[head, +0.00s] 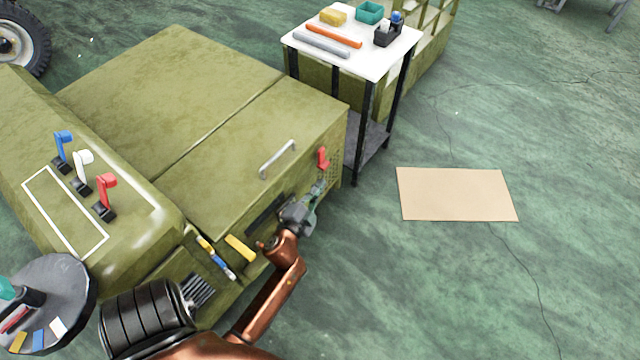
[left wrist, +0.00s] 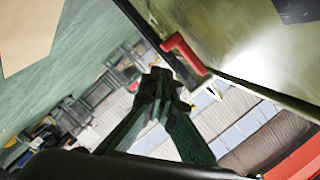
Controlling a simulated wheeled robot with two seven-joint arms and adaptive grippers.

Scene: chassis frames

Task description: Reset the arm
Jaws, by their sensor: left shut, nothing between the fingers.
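My left gripper (head: 316,192) is beside the front side of the olive-green chassis (head: 200,90), just below a small red latch (head: 322,157) near the corner. Its fingers are shut with nothing between them. In the left wrist view the closed fingertips (left wrist: 160,85) point away from the camera, and the red latch (left wrist: 184,55) shows close to them on the chassis edge. I cannot tell whether they touch it. My copper-coloured left arm reaches in from the bottom. My right gripper is not in view.
Blue, white and red levers (head: 105,192) stand on the left hood. A metal handle (head: 278,160) is on the chassis top. A white-topped table (head: 350,62) with small items stands behind. A tan sheet (head: 457,194) lies on the open green floor at right.

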